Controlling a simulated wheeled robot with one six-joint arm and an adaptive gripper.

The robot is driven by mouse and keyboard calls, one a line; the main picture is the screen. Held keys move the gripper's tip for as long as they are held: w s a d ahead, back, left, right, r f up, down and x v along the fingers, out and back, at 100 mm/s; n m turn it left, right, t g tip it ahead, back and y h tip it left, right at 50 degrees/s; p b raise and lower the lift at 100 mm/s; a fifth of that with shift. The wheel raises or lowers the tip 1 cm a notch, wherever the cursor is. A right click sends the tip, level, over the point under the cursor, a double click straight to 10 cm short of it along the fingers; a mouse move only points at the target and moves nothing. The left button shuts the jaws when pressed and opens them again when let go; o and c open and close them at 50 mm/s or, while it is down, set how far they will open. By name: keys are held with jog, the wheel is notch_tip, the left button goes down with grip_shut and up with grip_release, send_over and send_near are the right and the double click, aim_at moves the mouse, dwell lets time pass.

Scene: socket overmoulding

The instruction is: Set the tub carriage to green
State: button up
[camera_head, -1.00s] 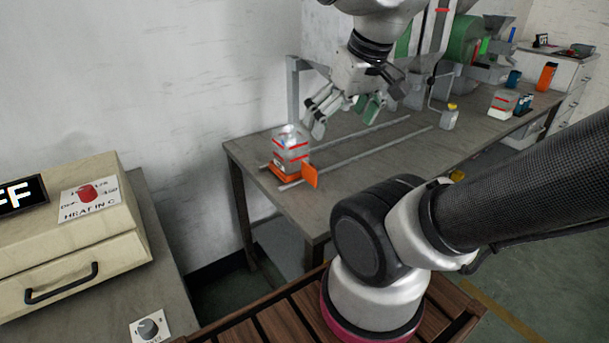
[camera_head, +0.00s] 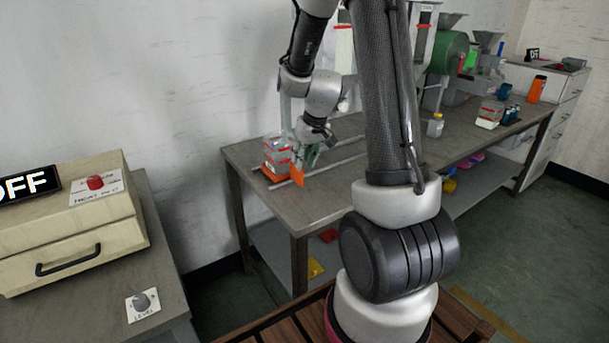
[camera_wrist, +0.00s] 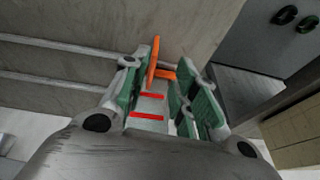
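The tub carriage (camera_head: 270,176) is orange with an upright orange plate (camera_head: 298,175) and sits at the left end of two rails on the bench. A clear tub (camera_head: 277,152) with red bands stands on it. My gripper (camera_head: 307,158) is just right of the tub, low over the bench. I cannot tell whether a finger touches the plate. My forearm hides part of the rails.
The grey bench (camera_head: 247,158) stands against the wall. A beige heater box (camera_head: 75,215) with a red knob is at left.

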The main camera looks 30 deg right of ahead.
jog(key=shift+w+d+r+n+t, duration=0.1)
jog(key=shift+w+d+n+t, duration=0.1)
jog(key=shift+w, duration=0.25)
jog(key=shift+w+d+r+n+t, duration=0.1)
jog(key=shift+w+n+t, duration=0.1)
jog(key=shift+w, duration=0.25)
jog(key=x, duration=0.7)
jog(key=shift+f, duration=0.2)
grip_shut()
